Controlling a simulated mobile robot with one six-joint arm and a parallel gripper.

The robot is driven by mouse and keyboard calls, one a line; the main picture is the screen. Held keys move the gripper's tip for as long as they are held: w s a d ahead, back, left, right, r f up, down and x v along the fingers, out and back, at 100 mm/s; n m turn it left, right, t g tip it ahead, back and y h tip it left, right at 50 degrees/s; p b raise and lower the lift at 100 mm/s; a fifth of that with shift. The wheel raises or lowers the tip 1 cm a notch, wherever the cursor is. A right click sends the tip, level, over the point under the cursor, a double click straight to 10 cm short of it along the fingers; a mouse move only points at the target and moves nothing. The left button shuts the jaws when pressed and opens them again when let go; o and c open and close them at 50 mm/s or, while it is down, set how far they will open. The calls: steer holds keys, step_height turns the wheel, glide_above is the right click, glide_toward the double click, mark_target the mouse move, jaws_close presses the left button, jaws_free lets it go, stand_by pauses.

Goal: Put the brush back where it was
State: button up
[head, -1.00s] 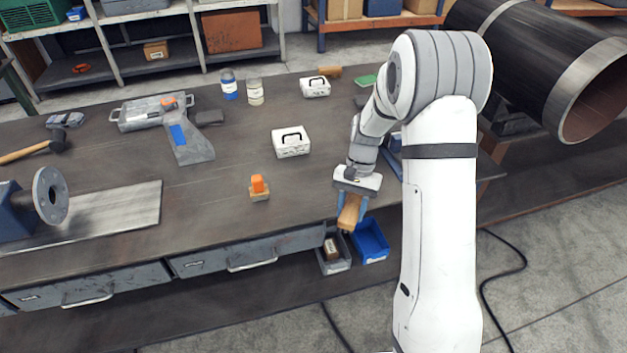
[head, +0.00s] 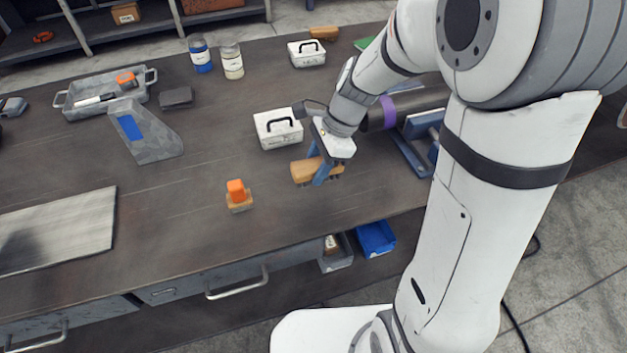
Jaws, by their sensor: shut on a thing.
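The brush (head: 303,170) is a tan wooden block with a dark underside. My gripper (head: 322,172) is shut on it, with its blue fingers on either side of the block. It holds the brush over the front part of the workbench (head: 200,230), in front of a white case with a black handle (head: 278,128). I cannot tell whether the brush touches the bench top. Part of the brush is hidden behind a finger.
A dark cylinder with a purple band (head: 405,108) lies on a blue stand to the right. A grey bin (head: 336,254) and a blue bin (head: 376,239) hang below the bench edge. Bare bench lies between.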

steer(key=shift+s+a+f, duration=0.15)
steer(key=shift+f, duration=2.45)
steer(key=shift+f, duration=0.1)
steer(key=o, duration=1)
steer(key=shift+c, duration=0.2)
